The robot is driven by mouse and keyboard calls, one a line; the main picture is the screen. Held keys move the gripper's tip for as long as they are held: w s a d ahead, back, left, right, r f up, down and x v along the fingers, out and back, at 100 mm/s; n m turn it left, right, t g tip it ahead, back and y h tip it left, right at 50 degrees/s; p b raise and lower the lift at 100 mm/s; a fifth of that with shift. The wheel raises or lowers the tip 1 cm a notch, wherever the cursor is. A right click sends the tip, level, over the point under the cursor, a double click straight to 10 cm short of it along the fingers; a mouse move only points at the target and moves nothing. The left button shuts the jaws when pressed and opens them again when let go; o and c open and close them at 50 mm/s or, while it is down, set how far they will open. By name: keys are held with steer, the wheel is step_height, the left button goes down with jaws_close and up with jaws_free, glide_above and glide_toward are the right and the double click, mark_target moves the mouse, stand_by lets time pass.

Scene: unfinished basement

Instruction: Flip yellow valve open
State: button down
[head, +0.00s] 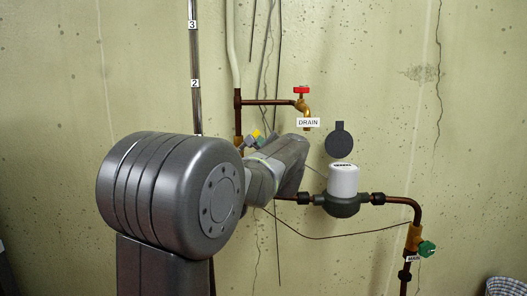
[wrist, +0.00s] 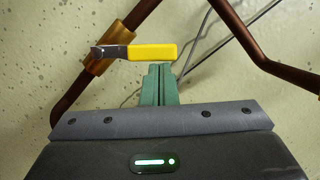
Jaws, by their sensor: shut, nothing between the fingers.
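The yellow valve lever (wrist: 152,52) has a yellow grip on a bare metal arm and lies level across the upper middle of the wrist view. Its metal end sits on a brass valve body (wrist: 98,62) on a slanting copper pipe. In the head view only a small patch of the yellow lever (head: 257,133) shows past my arm. My gripper (wrist: 160,69) has green fingers, pressed together and empty. In the picture its tips are just below the yellow grip, near its right half; I cannot tell whether they touch. In the head view my arm hides most of the gripper.
A red-handled tap (head: 301,90) with a DRAIN label (head: 308,123) is above right. A meter with a white top (head: 343,180) and raised dark lid (head: 340,140) is right of my arm. A green-handled valve (head: 426,248) is lower right. Copper pipes run close around the lever.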

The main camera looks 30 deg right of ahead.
mark_target(254, 134)
steer(key=r+n, duration=0.1)
steer(key=a+n+y, duration=0.1)
steer(key=n, duration=0.1)
steer(key=w+a+r+n, duration=0.1)
steer(key=n, duration=0.1)
steer(key=shift+r+g, duration=0.3)
steer(key=shift+w+a+r+n+g+y, duration=0.1)
steer(key=shift+w+a+r+n+g, duration=0.15)
steer(key=shift+n, duration=0.4)
steer(key=shift+w+a+r+n+g+y, duration=0.1)
steer(key=shift+a+n, duration=0.2)
steer(key=shift+n, duration=0.3)
steer(key=shift+w+a+r+n+g+y, duration=0.1)
steer(key=shift+w+a+r+n+g, duration=0.15)
steer(key=shift+n, duration=0.4)
steer(key=shift+s+a, duration=0.1)
